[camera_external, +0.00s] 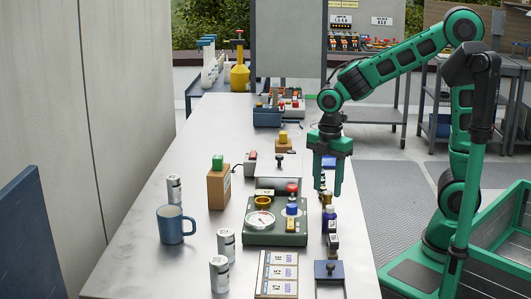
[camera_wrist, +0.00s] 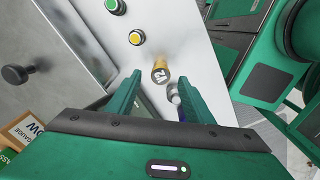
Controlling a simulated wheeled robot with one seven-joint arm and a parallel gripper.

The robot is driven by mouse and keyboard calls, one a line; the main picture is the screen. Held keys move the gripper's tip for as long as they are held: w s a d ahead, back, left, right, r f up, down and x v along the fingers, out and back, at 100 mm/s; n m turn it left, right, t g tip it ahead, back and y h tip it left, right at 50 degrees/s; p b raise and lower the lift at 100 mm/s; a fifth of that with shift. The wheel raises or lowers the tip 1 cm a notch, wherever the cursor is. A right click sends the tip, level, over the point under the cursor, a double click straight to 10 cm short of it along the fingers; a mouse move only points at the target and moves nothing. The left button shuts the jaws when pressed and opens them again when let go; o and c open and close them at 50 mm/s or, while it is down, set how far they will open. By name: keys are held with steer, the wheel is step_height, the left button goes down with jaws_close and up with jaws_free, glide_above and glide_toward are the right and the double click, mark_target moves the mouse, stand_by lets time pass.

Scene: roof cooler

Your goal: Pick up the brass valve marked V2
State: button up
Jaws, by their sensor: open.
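The brass valve marked V2 (camera_wrist: 160,72) shows in the wrist view as a small gold cylinder, its black label facing the camera. It stands on the pale bench top between a yellow button and a bottle with a pale cap (camera_wrist: 173,95). My gripper (camera_wrist: 160,77) is open and empty, with a green finger on either side of the valve in the picture. I cannot tell whether either finger touches it. In the external view my gripper (camera_external: 328,190) points down over the bench's right edge, among small items, and partly hides what lies behind it.
A yellow button (camera_wrist: 136,37) and a green button (camera_wrist: 115,5) line up beyond the valve. A blue bottle (camera_external: 329,220) stands close in front. A green gauge box (camera_external: 275,222) is to the left. The bench (camera_external: 140,240) has clear room near the blue mug (camera_external: 172,226).

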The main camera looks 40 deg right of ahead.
mark_target(327, 192)
steer(key=shift+f, duration=1.75)
jaws_close()
steer(key=shift+r, duration=0.15)
